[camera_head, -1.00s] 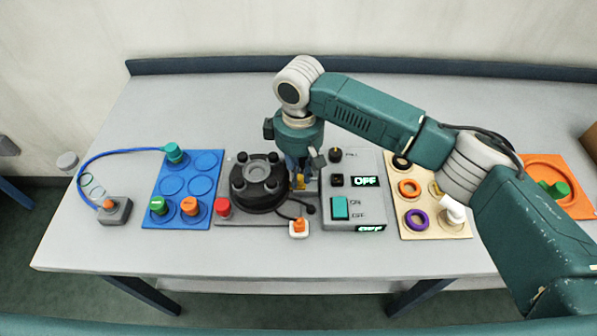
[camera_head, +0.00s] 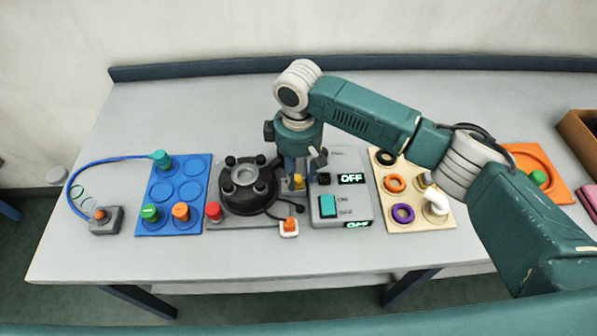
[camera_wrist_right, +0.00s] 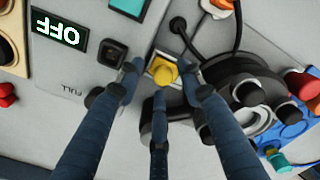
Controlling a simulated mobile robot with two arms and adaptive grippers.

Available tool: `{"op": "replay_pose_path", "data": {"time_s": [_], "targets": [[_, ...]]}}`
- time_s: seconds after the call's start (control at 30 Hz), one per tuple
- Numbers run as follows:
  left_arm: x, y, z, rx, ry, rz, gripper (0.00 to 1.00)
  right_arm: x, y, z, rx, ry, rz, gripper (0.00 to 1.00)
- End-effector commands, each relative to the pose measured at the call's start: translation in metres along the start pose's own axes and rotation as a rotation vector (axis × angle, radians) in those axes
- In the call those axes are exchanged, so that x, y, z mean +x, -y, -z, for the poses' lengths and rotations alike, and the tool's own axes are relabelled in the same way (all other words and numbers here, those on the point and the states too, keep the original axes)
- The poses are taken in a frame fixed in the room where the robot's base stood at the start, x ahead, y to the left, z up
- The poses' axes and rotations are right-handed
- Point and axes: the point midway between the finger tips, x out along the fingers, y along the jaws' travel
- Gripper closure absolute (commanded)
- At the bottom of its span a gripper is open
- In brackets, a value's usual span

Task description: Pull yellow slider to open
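The yellow slider (camera_head: 298,181) sits in the narrow strip between the black round fixture (camera_head: 247,186) and the grey switch box (camera_head: 341,190). In the right wrist view the yellow slider (camera_wrist_right: 163,71) is a small knob on a pale square plate. My right gripper (camera_head: 301,176) is over it, pointing down. In the wrist view the spread fingers of my right gripper (camera_wrist_right: 161,76) stand around the knob, with a small gap visible at its left; contact at the other fingers cannot be told. The fingers partly hide the slider in the head view. My left gripper is not in view.
A blue board (camera_head: 174,195) with coloured caps lies at left, a cream board (camera_head: 411,213) with rings at right. The table's front strip is clear.

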Motion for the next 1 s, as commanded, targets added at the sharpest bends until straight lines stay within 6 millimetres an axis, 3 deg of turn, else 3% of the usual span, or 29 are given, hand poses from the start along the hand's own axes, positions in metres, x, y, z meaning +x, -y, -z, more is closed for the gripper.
{"op": "replay_pose_path", "data": {"time_s": [0.4, 0.6, 1.0], "targets": [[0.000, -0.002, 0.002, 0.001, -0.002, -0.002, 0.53, -0.079, -0.001, 0.001, 0.001, -0.005, -0.002, 0.63], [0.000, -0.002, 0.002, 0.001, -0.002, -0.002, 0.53, -0.108, -0.002, 0.000, 0.001, -0.003, -0.002, 0.63], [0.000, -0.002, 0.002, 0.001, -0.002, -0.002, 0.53, -0.118, -0.001, -0.001, 0.001, -0.002, -0.001, 0.63]]}}
